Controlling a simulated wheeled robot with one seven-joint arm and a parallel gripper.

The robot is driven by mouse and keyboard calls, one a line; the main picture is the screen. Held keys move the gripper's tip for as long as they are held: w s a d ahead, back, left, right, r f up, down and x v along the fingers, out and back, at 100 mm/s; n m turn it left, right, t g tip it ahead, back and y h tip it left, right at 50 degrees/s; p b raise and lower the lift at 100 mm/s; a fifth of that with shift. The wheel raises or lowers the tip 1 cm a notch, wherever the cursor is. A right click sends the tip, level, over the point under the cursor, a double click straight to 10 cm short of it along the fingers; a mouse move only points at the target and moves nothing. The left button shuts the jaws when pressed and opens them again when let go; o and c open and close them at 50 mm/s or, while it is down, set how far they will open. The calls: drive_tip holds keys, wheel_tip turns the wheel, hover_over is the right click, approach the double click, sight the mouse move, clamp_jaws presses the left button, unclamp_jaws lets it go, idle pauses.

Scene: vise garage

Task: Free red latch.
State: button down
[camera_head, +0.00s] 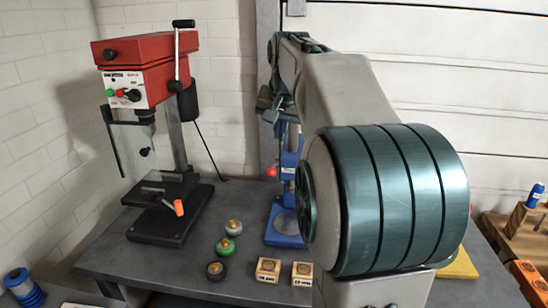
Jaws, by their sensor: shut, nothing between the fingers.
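A small red knob (271,171) shows beside a blue stand (286,222), below the end of my arm. It may be part of the red latch, but I cannot tell. The stand's upper part is partly hidden behind my arm. My gripper (267,108) is small in the picture, at the far end of my arm, above the red knob and apart from it in the picture. It is shut and empty. Its depth relative to the stand is unclear.
A red drill press (140,65) stands left on the dark bench (140,262). Several round knobs, including a green one (225,246), and two wooden blocks (268,270) lie in front. A blue spool (22,287) is lower left.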

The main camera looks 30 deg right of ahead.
sight(274, 170)
drive_tip(key=f, duration=0.2)
drive_tip(key=w+f, duration=0.1)
drive_tip(key=f, duration=0.3)
drive_tip(key=shift+w+a+f, duration=0.25)
drive_tip(key=shift+f, duration=0.1)
drive_tip(key=shift+a+f, duration=0.2)
drive_tip(key=shift+f, duration=0.4)
drive_tip(key=shift+s, duration=0.1)
drive_tip(key=shift+f, duration=0.1)
